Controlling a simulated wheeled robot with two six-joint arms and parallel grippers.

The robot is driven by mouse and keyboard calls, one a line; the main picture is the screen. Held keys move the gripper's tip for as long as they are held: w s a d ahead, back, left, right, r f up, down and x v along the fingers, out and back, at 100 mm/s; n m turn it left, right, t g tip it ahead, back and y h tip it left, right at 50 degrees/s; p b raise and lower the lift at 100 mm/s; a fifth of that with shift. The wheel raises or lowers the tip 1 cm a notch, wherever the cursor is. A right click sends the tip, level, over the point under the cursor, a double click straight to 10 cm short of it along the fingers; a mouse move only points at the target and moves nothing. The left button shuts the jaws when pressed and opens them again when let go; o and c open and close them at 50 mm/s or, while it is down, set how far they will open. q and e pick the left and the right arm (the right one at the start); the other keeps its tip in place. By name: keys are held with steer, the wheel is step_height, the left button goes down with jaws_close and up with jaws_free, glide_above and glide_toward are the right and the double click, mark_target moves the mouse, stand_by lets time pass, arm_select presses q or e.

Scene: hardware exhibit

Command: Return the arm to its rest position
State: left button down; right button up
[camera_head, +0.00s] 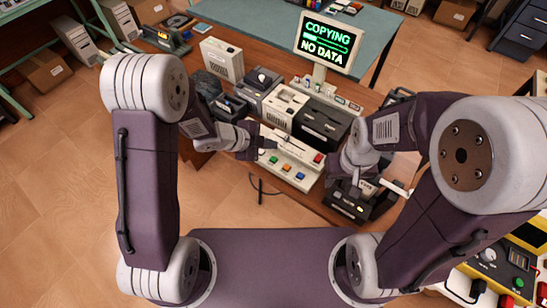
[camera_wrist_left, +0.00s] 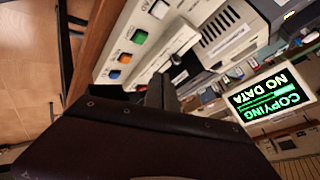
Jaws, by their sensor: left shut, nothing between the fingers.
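My left gripper (camera_head: 270,141) reaches in from the left in the head view, its fingers over the white control panel (camera_head: 299,181). In the left wrist view its dark fingertips (camera_wrist_left: 160,90) are together and empty, close to a dark knob or lever on the panel (camera_wrist_left: 118,48). I cannot tell whether they touch it. My right gripper (camera_head: 341,170) is by the panel's right end, beside a black device (camera_head: 347,206). Its fingers are too small and dark to tell open from shut.
A monitor (camera_head: 327,42) reads "COPYING NO DATA" behind the devices; it also shows in the left wrist view (camera_wrist_left: 264,98). Several boxy devices crowd the wooden bench around a black box (camera_head: 322,125). Yellow equipment (camera_head: 520,240) stands at lower right. Floor at left is open.

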arm_select(q)
steer(key=shift+r, duration=0.1)
stand_by(0.3)
steer(key=w+a+r+n+t+y, duration=0.2)
steer(key=w+a+r+n+t, duration=0.25)
steer(key=r, duration=0.45)
steer(key=s+a+r+n+y, duration=0.1)
steer(key=a+n+y, duration=0.25)
steer(key=a, duration=0.45)
steer(key=s+a+f+n+g, duration=0.1)
steer(key=s+f+n+g, duration=0.1)
steer(key=s+n, duration=0.2)
steer(key=s+a+f+n+g+y, duration=0.1)
steer(key=s+a+f+n+g, duration=0.1)
steer(key=s+n, duration=0.3)
steer(key=s+a+f+n+g+y, duration=0.1)
steer(key=s+n+g, duration=0.3)
steer(key=s, duration=0.5)
steer(key=shift+s+a+f, duration=0.3)
steer(key=shift+a+f, duration=0.2)
steer(key=shift+f, duration=0.05)
stand_by(2.1)
